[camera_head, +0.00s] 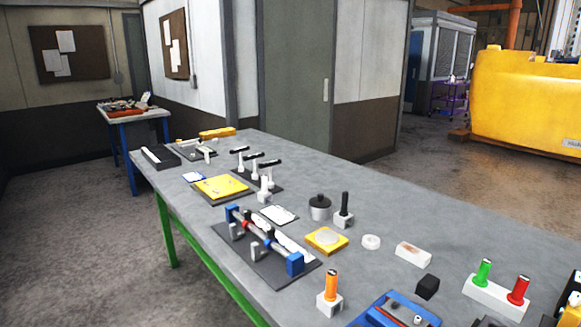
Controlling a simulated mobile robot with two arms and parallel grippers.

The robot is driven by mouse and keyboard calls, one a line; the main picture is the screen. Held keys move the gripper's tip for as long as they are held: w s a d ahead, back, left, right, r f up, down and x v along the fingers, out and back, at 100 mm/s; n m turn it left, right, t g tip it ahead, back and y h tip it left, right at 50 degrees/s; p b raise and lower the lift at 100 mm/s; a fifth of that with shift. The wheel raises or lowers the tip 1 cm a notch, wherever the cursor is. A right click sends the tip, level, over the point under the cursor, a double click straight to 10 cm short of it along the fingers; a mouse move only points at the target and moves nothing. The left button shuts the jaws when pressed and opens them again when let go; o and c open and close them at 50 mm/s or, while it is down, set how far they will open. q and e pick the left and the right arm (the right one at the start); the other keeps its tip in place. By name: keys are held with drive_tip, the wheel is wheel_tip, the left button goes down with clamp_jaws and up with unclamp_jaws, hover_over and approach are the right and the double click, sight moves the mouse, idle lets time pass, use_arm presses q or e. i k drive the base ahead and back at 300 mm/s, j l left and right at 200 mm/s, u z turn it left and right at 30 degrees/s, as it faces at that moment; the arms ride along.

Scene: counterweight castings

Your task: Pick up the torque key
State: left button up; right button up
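No gripper of mine shows in the head view. I cannot tell for certain which tool is the torque key. Several T-shaped tools with black cross handles (254,162) stand upright on a dark mat around the middle of the workbench. An orange-handled tool (331,285) stands upright in a white block near the front. A black-handled tool (344,205) stands in a similar block behind it. A green-handled tool (483,272) and a red-handled tool (518,290) share one long white block at the right.
The grey workbench (440,220) has green legs. On it are a blue-ended fixture (294,264), a yellow plate (222,187), a lidded grey pot (320,207), a black cube (428,286) and a blue frame (365,317). The bench's back right is clear.

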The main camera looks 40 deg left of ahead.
sight(255, 176)
drive_tip(key=j+z, duration=0.4)
drive_tip(key=j, duration=0.55)
drive_tip(key=j+z, duration=0.35)
drive_tip(key=j, duration=0.6)
drive_tip(key=k, duration=0.05)
